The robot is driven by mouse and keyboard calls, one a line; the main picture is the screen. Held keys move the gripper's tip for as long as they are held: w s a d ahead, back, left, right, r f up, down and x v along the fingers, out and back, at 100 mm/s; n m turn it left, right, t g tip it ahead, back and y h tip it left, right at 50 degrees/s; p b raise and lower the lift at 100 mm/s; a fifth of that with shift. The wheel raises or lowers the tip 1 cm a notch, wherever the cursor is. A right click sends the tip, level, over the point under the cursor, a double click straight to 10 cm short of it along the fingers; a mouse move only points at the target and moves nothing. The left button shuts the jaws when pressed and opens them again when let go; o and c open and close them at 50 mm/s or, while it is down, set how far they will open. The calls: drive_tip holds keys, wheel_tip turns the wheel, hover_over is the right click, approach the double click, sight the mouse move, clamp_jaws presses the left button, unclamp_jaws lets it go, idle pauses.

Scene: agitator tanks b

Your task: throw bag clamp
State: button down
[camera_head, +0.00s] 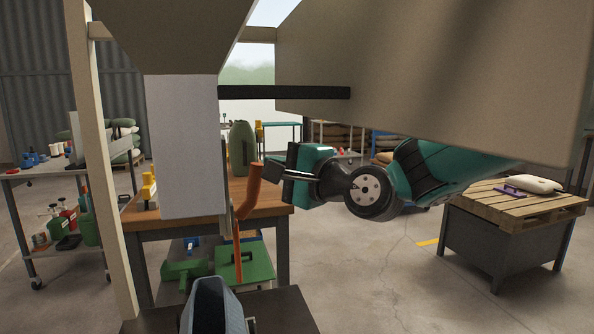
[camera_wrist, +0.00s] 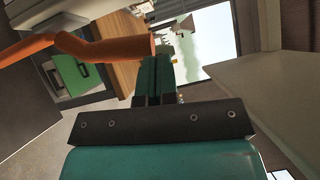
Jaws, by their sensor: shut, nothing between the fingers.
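An orange bent handle (camera_head: 249,192), which looks like the bag clamp's lever, stands beside a pale upright box (camera_head: 184,150). A thin orange rod runs down below it. In the wrist view the handle (camera_wrist: 100,48) crosses from the left, its blunt end close to my fingertips. My gripper (camera_head: 275,172) is at the right of the handle's upper end. Its fingers are closed together with nothing between them; they also show in the wrist view (camera_wrist: 160,62). Whether they touch the handle I cannot tell.
A beige post (camera_head: 98,170) stands left. A wooden-topped bench (camera_head: 190,205) is behind the handle. A pallet table (camera_head: 515,205) stands right; open floor lies between.

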drive_tip(key=shift+s+a+r+p, duration=0.1)
drive_tip(key=shift+a+r+p, duration=0.3)
drive_tip(key=shift+a, duration=0.1)
drive_tip(key=shift+f, duration=0.1)
